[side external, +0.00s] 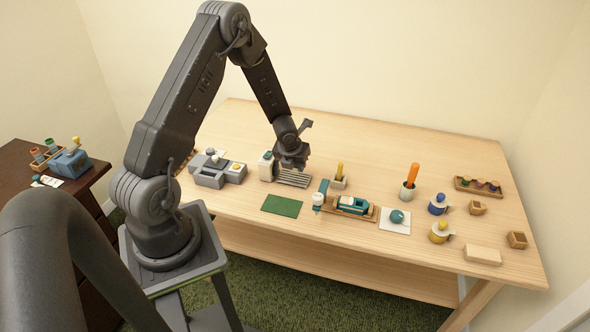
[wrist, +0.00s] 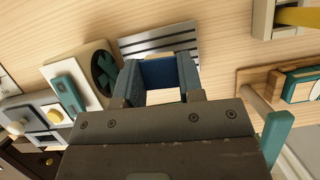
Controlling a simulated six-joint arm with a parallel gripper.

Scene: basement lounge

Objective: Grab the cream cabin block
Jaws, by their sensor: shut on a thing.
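My gripper (side external: 291,163) points down over the grey slatted rack (side external: 293,179), in the middle-left of the table. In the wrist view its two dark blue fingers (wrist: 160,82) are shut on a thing. A pale face, which looks like the cream cabin block (wrist: 162,97), shows between them, with a blue strip behind it. The fingers and wrist hide most of it, and it cannot be made out in the side view. A teal and cream toy (side external: 352,205) sits in a wooden tray to the right.
A cream device (side external: 266,165) with a round dark grille stands just left of the rack. A grey unit (side external: 218,172) is farther left. A green mat (side external: 282,206) lies in front. A pencil holder (side external: 338,182) stands close on the right. Cups and small wooden boxes occupy the right side.

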